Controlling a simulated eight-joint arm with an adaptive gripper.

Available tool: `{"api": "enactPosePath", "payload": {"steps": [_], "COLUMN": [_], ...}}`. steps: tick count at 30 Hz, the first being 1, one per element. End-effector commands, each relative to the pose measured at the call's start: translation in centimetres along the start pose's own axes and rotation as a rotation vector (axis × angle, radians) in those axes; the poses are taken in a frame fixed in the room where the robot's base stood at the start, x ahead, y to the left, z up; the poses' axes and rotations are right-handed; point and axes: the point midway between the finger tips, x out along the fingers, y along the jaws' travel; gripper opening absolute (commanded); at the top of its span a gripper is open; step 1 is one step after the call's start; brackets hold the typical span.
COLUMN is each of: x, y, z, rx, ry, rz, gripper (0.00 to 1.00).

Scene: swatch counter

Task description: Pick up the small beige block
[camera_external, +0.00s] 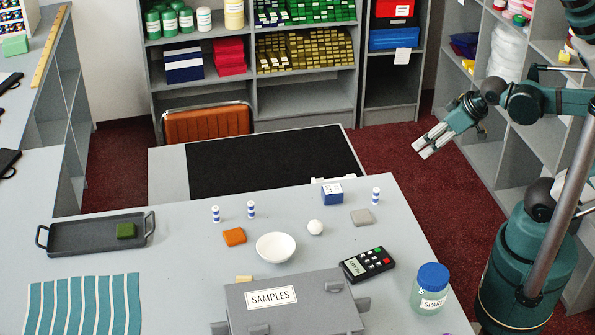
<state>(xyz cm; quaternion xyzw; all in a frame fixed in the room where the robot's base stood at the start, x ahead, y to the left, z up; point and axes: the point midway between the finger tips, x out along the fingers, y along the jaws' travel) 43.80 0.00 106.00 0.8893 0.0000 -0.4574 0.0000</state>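A small beige block (244,278) lies on the grey counter (180,250), just behind the left part of the grey SAMPLES box (310,315); the box may hide some of it. A greyish, flat block (361,217) lies farther back at the right of the counter. My gripper (418,151) hangs in the air at the upper right, beyond the counter's right edge and well away from the beige block. Its pale fingers point down and left. They are too small to tell whether they are open or shut, and I see nothing held.
A white bowl (277,247), an orange block (234,237), a white ball (315,227) and striped cylinders (251,209) stand near the middle. A remote-like device (367,264) and a blue-lidded jar (429,290) are at right. A dark tray (75,238) holds a green block.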

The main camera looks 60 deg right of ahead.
Motion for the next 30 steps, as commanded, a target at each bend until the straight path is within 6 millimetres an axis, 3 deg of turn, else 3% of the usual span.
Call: {"api": "enactPosePath", "payload": {"steps": [23,30], "x": [0.0,-0.3], "y": [0.0,-0.7], "z": [0.0,-1.3], "rx": [0.0,0.018], "ry": [0.0,-0.011], "rz": [0.0,-0.01], "gripper": [0.44,0.44]}}
